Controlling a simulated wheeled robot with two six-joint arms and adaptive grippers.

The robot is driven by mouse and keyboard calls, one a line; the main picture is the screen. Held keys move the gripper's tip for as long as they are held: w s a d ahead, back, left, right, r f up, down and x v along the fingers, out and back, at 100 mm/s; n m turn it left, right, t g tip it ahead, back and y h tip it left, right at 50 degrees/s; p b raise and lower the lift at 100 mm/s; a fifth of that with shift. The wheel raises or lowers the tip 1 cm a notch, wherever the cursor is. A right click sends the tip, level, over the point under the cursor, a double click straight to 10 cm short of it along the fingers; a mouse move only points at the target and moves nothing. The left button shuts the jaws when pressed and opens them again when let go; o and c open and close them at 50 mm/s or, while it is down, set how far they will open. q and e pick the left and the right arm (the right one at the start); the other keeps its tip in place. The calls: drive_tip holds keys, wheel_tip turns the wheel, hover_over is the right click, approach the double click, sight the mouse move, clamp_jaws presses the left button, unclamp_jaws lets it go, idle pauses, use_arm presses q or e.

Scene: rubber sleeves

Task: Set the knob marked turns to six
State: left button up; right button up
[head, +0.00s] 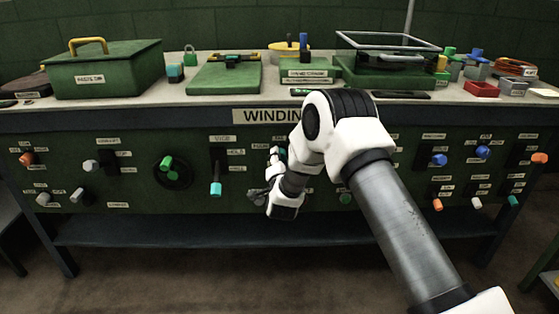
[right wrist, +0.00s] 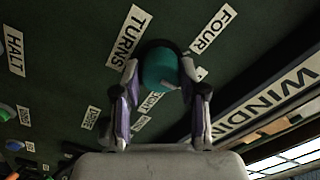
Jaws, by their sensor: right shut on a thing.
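The teal turns knob (right wrist: 158,68) sits on the dark green panel, beside the "TURNS" label (right wrist: 128,35) in the right wrist view. A "FOUR" label (right wrist: 212,28) is on its other side, and smaller labels lie around it, partly covered by the fingers. My right gripper (right wrist: 160,85) is shut on the knob, one finger on each side. In the head view my right gripper (head: 275,160) is at the panel below the "WINDING" sign, and my arm hides much of this area. The knob's pointer setting cannot be read. My left gripper is out of view.
The panel carries other controls: a teal-tipped lever (head: 216,188), a green knob (head: 167,162), blue knobs (head: 439,159) and orange ones (head: 437,204). The bench top (head: 170,98) above holds a green box (head: 105,68), trays and small blocks. The floor in front is clear.

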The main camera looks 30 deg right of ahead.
drive_tip(key=o, duration=1.1)
drive_tip(key=shift+o, duration=0.2)
drive_tip(key=v, duration=1.2)
drive_tip(key=shift+d, duration=0.1)
